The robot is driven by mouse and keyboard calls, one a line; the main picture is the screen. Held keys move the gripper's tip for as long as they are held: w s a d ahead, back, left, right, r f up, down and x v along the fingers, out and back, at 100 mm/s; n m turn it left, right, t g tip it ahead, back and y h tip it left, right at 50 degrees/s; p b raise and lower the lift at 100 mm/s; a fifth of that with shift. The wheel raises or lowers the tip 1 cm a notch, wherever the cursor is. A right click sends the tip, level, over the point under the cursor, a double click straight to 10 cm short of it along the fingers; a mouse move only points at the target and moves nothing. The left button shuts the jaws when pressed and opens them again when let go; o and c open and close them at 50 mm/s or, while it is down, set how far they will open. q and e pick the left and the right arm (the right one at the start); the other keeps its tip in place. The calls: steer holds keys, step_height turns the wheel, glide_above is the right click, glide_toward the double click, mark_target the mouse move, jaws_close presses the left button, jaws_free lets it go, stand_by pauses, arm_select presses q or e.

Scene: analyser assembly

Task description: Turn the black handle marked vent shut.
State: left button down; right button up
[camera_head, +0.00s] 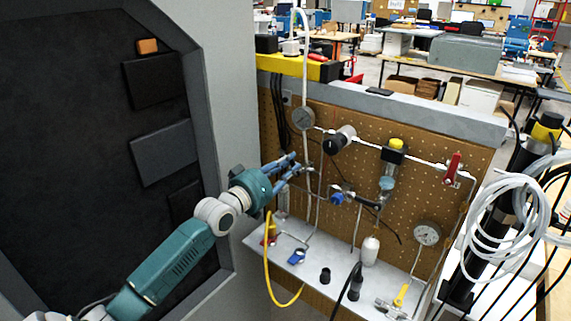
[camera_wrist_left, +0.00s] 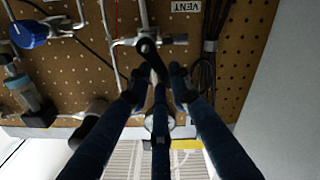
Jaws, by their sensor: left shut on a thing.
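The black vent handle (camera_wrist_left: 148,46) is a small lever on a silver valve, and in the left wrist view it slants down from its pivot, crosswise to the short horizontal fitting. A white VENT label (camera_wrist_left: 183,7) shows upside down beside it, on the pegboard. My left gripper (camera_wrist_left: 158,76) has its blue fingers shut around the free end of the lever, and their tips partly cover it. In the head view my left gripper (camera_head: 292,166) reaches the left side of the pegboard, and its fingers hide the handle there. My right gripper is not in view.
The pegboard (camera_head: 420,180) carries gauges (camera_head: 427,233), a red lever (camera_head: 453,168), a blue knob (camera_head: 337,198) and thin pipes close to my left gripper. A yellow hose (camera_head: 268,270) hangs below my wrist. A dark cabinet (camera_head: 90,150) stands at the left.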

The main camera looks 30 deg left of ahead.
arm_select(q)
steer(key=shift+d+m+p, duration=0.25)
steer(key=shift+d+m, duration=0.1)
steer(key=shift+m, duration=0.6)
steer(key=shift+d+m+p, duration=0.3)
steer(key=shift+m, duration=0.7)
steer(key=shift+d+m+p, duration=0.25)
steer(key=shift+d+m, duration=0.1)
steer(key=shift+m, duration=0.6)
steer(key=shift+s, duration=0.1)
steer(key=c, duration=1.5)
jaws_free()
steer(key=shift+c, duration=0.2)
steer(key=s, duration=1.2)
steer(key=shift+a, duration=0.4)
